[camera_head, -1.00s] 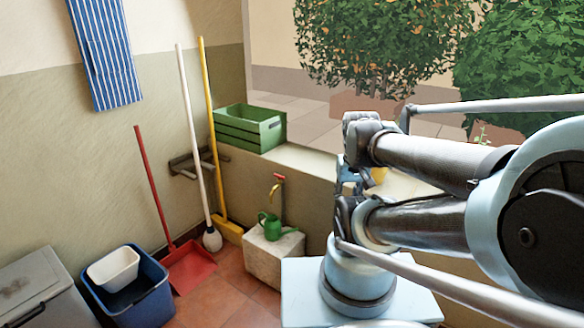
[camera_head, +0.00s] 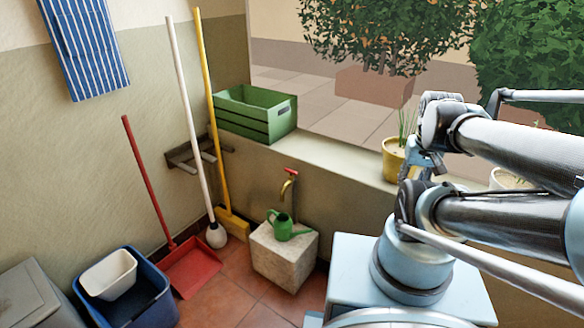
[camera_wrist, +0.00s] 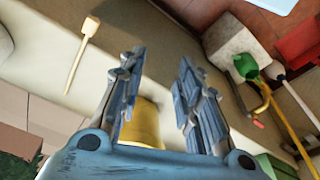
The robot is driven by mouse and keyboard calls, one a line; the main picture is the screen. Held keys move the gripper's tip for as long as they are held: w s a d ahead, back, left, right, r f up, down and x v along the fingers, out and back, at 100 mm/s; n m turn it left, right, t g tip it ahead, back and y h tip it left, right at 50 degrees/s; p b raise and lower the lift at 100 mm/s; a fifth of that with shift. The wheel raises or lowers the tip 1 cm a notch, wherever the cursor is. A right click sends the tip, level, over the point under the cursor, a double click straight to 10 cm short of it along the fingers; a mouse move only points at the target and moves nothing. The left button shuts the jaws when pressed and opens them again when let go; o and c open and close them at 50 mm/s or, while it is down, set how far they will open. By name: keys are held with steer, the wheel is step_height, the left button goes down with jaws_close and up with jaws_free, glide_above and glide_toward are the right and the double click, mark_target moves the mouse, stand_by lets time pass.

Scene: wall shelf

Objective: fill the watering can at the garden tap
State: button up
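The small green watering can (camera_head: 283,228) stands upright on a pale stone block (camera_head: 285,258) against the low wall. The brass garden tap (camera_head: 288,187) with a red handle sticks out of the wall just above and behind it. In the wrist view the can (camera_wrist: 243,65) and tap (camera_wrist: 262,103) are at the right, well away from my fingers. My gripper (camera_wrist: 160,65) is open with nothing between its fingertips. In the head view it is mostly hidden behind my arm, near the ledge. I cannot see whether the can holds water.
A yellow plant pot (camera_head: 394,160) and a green crate (camera_head: 256,112) stand on the ledge. Mop and yellow broom (camera_head: 212,120) lean left of the block. A red dustpan (camera_head: 192,268) and blue bucket (camera_head: 130,290) stand on the floor. A wooden tool (camera_wrist: 82,50) lies on the ledge.

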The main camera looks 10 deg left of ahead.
steer(key=w+a+r+n, duration=0.4)
steer(key=w+a+r, duration=0.1)
steer(key=w+r, duration=0.25)
steer(key=n+g, duration=0.2)
steer(key=n, duration=0.7)
glide_above(291, 173)
steer(key=w, duration=0.1)
step_height(291, 173, down, 6)
step_height(291, 173, down, 16)
steer(key=shift+f, duration=0.25)
jaws_close()
